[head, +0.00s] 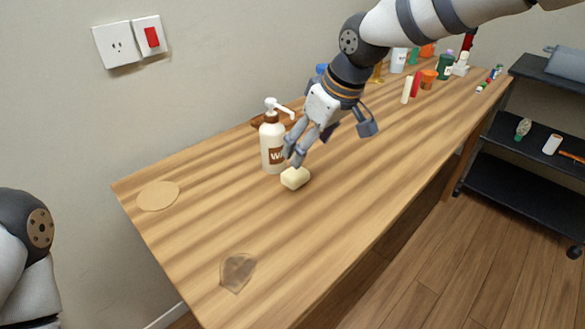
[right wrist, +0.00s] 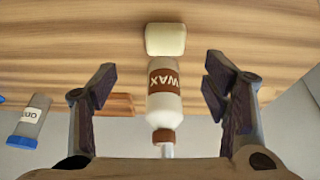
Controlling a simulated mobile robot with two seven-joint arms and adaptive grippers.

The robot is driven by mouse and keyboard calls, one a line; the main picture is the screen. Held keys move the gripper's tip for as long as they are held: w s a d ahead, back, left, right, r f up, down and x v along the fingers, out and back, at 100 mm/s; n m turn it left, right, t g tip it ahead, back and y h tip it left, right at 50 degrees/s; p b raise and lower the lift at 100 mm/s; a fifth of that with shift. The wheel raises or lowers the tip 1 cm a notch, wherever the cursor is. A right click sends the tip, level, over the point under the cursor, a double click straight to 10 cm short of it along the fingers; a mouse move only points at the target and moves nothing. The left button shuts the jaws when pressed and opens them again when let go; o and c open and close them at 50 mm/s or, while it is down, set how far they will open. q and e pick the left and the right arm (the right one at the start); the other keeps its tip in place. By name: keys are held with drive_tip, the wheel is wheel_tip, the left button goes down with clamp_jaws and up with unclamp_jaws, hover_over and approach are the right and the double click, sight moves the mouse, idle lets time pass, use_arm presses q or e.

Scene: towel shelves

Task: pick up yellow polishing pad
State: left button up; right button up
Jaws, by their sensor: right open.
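The polishing pad (head: 295,178) is a small pale yellow block lying on the wooden table, just in front of the white wax bottle (head: 272,146). My right gripper (head: 330,142) is open and empty, above the table close to the pad and the bottle. In the right wrist view the pad (right wrist: 165,39) lies ahead of the gap between the open fingers (right wrist: 160,78), roughly centred. The wax bottle (right wrist: 164,98) shows between the fingers in that view; I cannot tell whether they touch it. My left gripper is out of view.
A brown tray (head: 262,121) is partly hidden behind the bottle. A tan disc (head: 158,196) and a translucent brown patch (head: 238,271) lie on the clear near-left table. Several bottles and containers (head: 428,79) crowd the far end. A dark shelf rack (head: 520,150) stands right.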

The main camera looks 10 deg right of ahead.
sight(295, 172)
drive_tip(key=x, duration=0.5)
drive_tip(key=s+x, duration=0.1)
drive_tip(key=x, duration=0.1)
drive_tip(key=shift+w+a+f, duration=0.1)
drive_tip(key=shift+a+f, duration=0.2)
drive_tip(key=shift+w+f, duration=0.25)
drive_tip(key=c, duration=0.9)
